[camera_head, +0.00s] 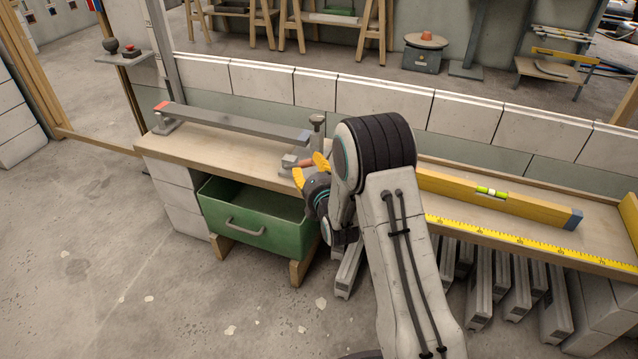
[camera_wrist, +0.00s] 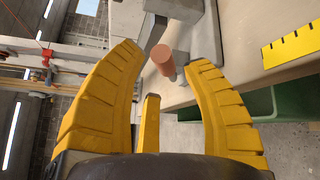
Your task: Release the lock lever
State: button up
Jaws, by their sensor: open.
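The lock lever appears to be the short copper-coloured round handle (camera_head: 306,163) on a grey block at the bench end, just beyond my gripper. In the wrist view the handle (camera_wrist: 163,60) points its round end toward the camera, between my yellow fingertips. My gripper (camera_head: 309,168) is open, its fingers either side of the handle with visible gaps in the wrist view. I cannot tell how deep the handle reaches between them. The grey block (camera_wrist: 176,8) behind the handle is partly cut off. My arm covers part of the bench near there.
A long grey bar (camera_head: 232,124) lies along the wooden bench (camera_head: 215,151), by a grey post (camera_head: 317,136). An open green drawer (camera_head: 240,220) juts out below. To the right are a yellow spirit level (camera_head: 500,201) and a yellow measuring strip (camera_head: 520,240). The floor at left is clear.

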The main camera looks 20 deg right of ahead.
jog(key=s+r, duration=0.1)
jog(key=s, duration=0.6)
jog(key=shift+s, duration=0.4)
jog(key=shift+r, duration=0.1)
jog(key=shift+o, duration=0.5)
